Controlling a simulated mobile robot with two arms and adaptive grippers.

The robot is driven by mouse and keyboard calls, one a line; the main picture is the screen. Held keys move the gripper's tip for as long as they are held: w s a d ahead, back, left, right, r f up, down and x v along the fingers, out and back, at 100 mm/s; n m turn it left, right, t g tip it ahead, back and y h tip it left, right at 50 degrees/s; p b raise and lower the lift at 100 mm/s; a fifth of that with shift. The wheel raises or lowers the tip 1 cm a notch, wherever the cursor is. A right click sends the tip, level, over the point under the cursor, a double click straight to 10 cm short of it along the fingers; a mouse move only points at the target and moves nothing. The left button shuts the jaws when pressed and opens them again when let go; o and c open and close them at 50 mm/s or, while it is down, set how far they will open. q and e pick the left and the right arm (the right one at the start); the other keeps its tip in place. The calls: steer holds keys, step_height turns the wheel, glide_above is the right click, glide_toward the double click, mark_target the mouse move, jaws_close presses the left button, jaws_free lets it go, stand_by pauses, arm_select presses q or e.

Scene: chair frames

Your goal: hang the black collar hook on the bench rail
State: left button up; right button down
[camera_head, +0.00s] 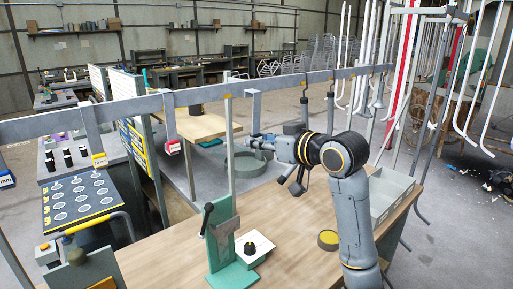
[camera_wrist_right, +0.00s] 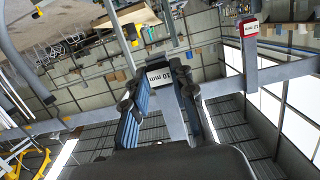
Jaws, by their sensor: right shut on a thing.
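The bench rail (camera_head: 210,97) is a long grey bar crossing above the workbench. It also shows in the wrist view (camera_wrist_right: 225,86). My right gripper (camera_head: 264,143) is shut on a hook, just below the rail. The hook's grey strap (camera_head: 257,112) reaches up to the rail. In the wrist view a white label reading 10 mm (camera_wrist_right: 159,77) sits between the fingers, and the strap crosses the rail behind. The collar's black colour is hard to make out, and I cannot tell whether the strap's top bears on the rail. My left gripper is not in view.
A red collar hook (camera_head: 172,146) and a yellow-labelled hook (camera_head: 97,157) hang on the rail to the left. A green stand (camera_head: 222,235), a white block (camera_head: 254,249) and a grey bin (camera_head: 388,194) are on the wooden bench (camera_head: 180,259). Tall white hooked rods are at right.

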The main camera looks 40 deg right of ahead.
mark_target(256, 127)
steer(key=shift+w+r+p, duration=0.3)
steer(key=shift+r+p, duration=0.15)
steer(key=shift+p, duration=0.3)
steer(key=w+p, duration=0.1)
steer(key=w+r, duration=0.1)
steer(key=w+p, duration=0.1)
steer(key=shift+w+a+r+p, duration=0.1)
steer(key=shift+a+r+p, duration=0.1)
steer(key=shift+r+p, duration=0.15)
steer(key=shift+w+r+p, duration=0.2)
steer(key=shift+w+p, duration=0.3)
steer(key=shift+w, duration=0.15)
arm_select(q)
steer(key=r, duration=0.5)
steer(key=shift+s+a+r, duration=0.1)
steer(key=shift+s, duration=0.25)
arm_select(e)
steer(key=shift+w, duration=0.15)
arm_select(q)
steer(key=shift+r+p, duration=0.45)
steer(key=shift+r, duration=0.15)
arm_select(e)
steer(key=shift+w, duration=0.4)
